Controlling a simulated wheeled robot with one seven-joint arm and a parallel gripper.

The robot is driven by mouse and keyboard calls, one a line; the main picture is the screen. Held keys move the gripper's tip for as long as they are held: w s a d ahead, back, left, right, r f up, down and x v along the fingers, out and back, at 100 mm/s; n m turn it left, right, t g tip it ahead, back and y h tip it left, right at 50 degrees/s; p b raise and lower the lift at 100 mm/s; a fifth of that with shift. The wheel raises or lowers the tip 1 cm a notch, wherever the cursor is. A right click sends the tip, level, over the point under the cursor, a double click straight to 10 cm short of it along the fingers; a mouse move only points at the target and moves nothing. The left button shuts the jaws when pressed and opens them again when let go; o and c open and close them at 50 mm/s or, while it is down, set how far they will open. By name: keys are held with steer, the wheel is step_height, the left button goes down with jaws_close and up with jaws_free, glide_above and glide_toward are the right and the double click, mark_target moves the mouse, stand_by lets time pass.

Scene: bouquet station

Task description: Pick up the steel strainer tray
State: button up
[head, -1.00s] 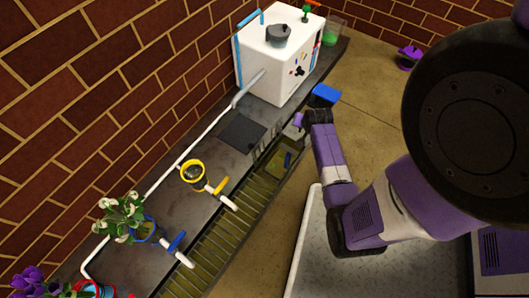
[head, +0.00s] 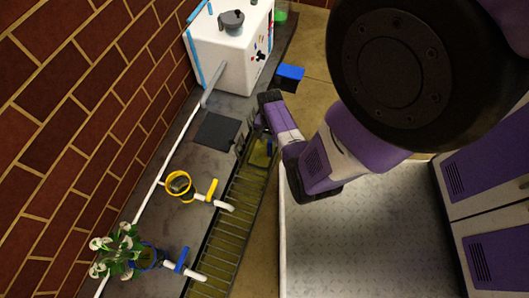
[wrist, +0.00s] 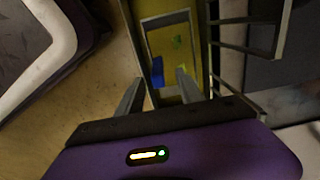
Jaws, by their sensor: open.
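The steel strainer tray (wrist: 167,19) appears in the wrist view as a narrow rectangular frame. A blue piece and small yellow and green bits show inside its outline. In the wrist view my gripper (wrist: 159,75) is open, its two fingers apart on either side of the tray's near part. I cannot tell whether they touch it. In the head view my arm's end is beside the far end of the slatted trough (head: 229,232), and the fingers are hard to make out.
Steel bars (wrist: 250,20) stand close to the right of my gripper. A dark mat (head: 217,131), a yellow ring holder (head: 180,184) and a potted white-flowered plant (head: 118,245) are on the counter. A white machine (head: 228,50) and a blue bin (head: 290,74) are beyond.

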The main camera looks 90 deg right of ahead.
mark_target(270, 145)
steer(key=f+b, duration=0.2)
steer(key=f, duration=0.1)
steer(key=f+b, duration=0.1)
steer(key=f, duration=0.1)
steer(key=shift+s+f+b, duration=0.1)
steer(key=shift+s+b, duration=0.15)
steer(key=shift+b, duration=0.15)
jaws_close()
